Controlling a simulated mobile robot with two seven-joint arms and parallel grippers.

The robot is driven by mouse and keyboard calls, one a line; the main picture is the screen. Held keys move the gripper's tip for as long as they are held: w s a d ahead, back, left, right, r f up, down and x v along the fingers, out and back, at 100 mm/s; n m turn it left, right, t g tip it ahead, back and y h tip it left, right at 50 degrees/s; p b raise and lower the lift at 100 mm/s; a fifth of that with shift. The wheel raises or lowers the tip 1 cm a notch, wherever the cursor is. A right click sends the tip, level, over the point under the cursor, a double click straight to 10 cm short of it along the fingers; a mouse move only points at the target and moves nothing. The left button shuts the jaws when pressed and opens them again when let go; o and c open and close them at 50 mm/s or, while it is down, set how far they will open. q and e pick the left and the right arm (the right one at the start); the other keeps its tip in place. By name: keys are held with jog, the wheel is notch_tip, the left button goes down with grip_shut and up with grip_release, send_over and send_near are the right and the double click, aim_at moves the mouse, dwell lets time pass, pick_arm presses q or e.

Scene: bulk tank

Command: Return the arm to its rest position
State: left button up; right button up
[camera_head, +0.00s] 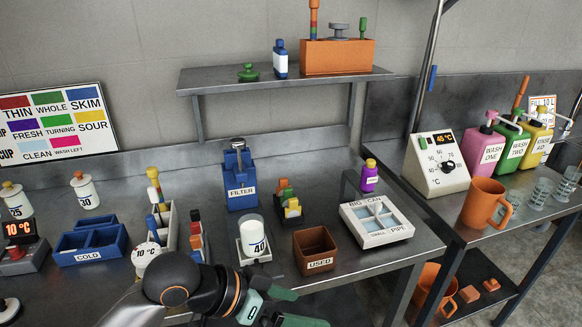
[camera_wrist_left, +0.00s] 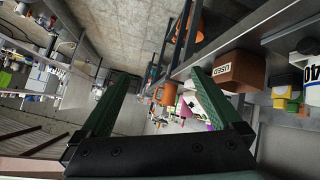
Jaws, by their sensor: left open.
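My left arm (camera_head: 185,285) comes in from the bottom left in the head view. Its gripper (camera_head: 290,308) is at the bottom edge, in front of the white "40" container (camera_head: 253,238) and the brown USED box (camera_head: 315,250). In the left wrist view the two green fingers (camera_wrist_left: 165,105) are spread wide apart with nothing between them. The USED box also shows in that view (camera_wrist_left: 236,71), beyond the right finger. My right gripper is in neither view.
A side table at right holds an orange mug (camera_head: 484,203) and a dial box (camera_head: 437,165). A shelf (camera_head: 285,83) hangs above.

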pick_arm(q)
jog(key=w+a+f+n+t+y+p, duration=0.2)
jog(key=a+f+n+t, duration=0.35)
jog(key=f, duration=0.65)
jog(key=s+a+f+n+y, duration=0.2)
jog(key=s+a+f+y, duration=0.3)
jog(key=s+a+f, duration=0.7)
jog(key=shift+s+a+f+t+p, duration=0.2)
jog(key=shift+s+f+t+p, duration=0.25)
jog(key=shift+f, duration=0.45)
